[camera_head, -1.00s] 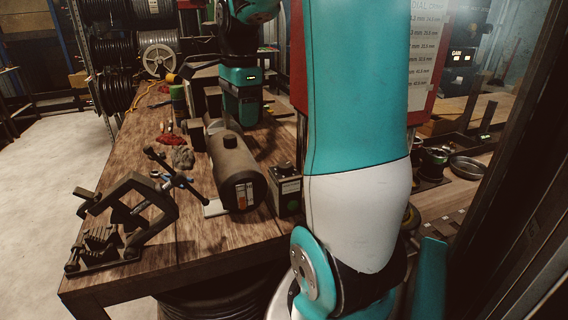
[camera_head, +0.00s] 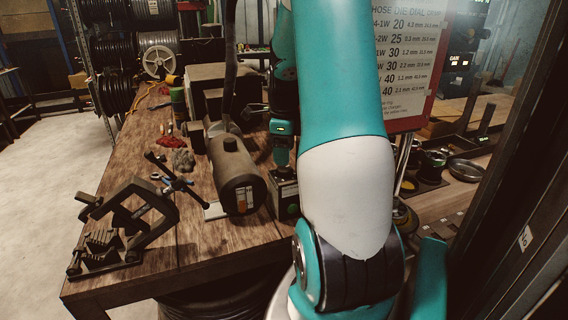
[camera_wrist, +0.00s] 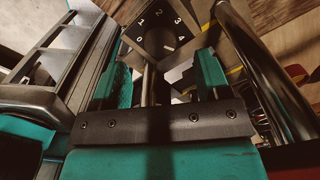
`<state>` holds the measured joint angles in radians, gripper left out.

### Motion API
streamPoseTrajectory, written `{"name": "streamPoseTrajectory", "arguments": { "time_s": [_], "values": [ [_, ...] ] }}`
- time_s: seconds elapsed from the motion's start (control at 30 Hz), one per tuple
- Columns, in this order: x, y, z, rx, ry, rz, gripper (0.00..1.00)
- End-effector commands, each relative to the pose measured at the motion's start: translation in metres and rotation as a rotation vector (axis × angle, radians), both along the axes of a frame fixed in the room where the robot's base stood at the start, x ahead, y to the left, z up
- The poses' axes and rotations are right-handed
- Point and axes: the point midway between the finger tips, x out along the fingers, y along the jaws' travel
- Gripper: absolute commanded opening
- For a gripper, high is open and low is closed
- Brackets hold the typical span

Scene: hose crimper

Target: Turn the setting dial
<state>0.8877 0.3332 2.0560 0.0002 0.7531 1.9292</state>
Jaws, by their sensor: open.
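The setting dial (camera_wrist: 161,40) is a dark face with white numbers from 0 to 4, at the top middle of the wrist view. A small pale mark shows near its centre; I cannot tell which number it points to. In the head view, the small control box (camera_head: 285,192) with a green button stands at the table's right edge. My gripper (camera_wrist: 164,76) is open, its two teal fingers apart with the dial showing between and beyond them. In the head view my gripper (camera_head: 282,152) hangs just above the box. I see no contact with the dial.
A grey-brown cylinder (camera_head: 236,172) lies close left of the box. A black clamp frame (camera_head: 125,225) stands at the table's front left. A white chart (camera_head: 408,70) on a red board stands behind my arm at right. The wooden table (camera_head: 190,255) is bare in front.

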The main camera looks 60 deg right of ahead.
Motion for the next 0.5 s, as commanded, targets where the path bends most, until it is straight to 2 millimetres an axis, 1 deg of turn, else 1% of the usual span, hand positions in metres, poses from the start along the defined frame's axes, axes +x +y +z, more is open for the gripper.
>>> {"name": "streamPoseTrajectory", "arguments": {
  "time_s": [0.03,0.1,0.2,0.33,0.5],
  "values": [
    [-0.001,0.001,-0.01,0.005,0.004,0.001,0.69],
    [-0.001,0.001,-0.022,0.003,0.002,0.001,0.69],
    [0.0,0.001,-0.035,0.003,0.002,0.001,0.69],
    [0.0,0.0,-0.045,0.002,0.001,0.001,0.69],
    [0.0,0.0,-0.048,-0.001,-0.001,0.001,0.69]
  ]
}}
